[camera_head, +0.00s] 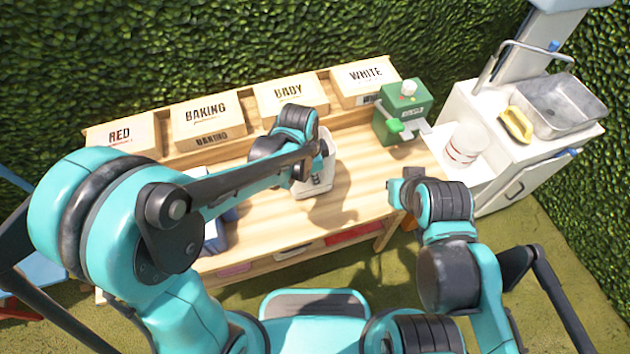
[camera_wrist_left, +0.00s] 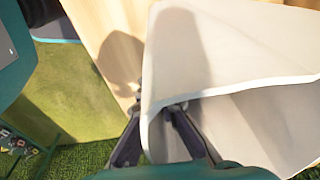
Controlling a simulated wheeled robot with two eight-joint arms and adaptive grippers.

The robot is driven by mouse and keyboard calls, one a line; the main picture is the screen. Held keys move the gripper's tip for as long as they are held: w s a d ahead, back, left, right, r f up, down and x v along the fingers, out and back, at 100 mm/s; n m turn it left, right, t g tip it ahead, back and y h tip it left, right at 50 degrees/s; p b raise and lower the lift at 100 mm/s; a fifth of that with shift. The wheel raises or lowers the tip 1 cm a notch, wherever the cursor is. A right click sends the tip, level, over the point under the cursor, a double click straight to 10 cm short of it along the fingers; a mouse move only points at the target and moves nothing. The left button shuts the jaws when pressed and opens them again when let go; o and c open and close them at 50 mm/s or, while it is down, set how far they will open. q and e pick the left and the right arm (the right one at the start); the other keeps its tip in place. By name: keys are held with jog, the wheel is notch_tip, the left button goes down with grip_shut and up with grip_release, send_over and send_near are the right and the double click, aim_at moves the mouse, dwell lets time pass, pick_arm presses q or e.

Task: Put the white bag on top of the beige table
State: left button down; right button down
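In the head view my left wrist (camera_head: 298,130) covers part of the bag. I cannot tell whether the bag touches the table. My right gripper (camera_head: 403,184) is by the table's right edge, its fingers unclear.
Labelled boxes, RED (camera_head: 122,137), BAKING (camera_head: 207,118), BODY (camera_head: 290,93) and WHITE (camera_head: 365,77), line the back shelf. A green machine (camera_head: 403,105) stands at the back right. A white sink cabinet (camera_head: 530,165) is beyond. The table's right half has bare room.

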pick_arm(q)
jog(key=shift+f, duration=0.6)
jog(key=shift+f, duration=0.15)
jog(key=c, duration=1.7)
grip_release()
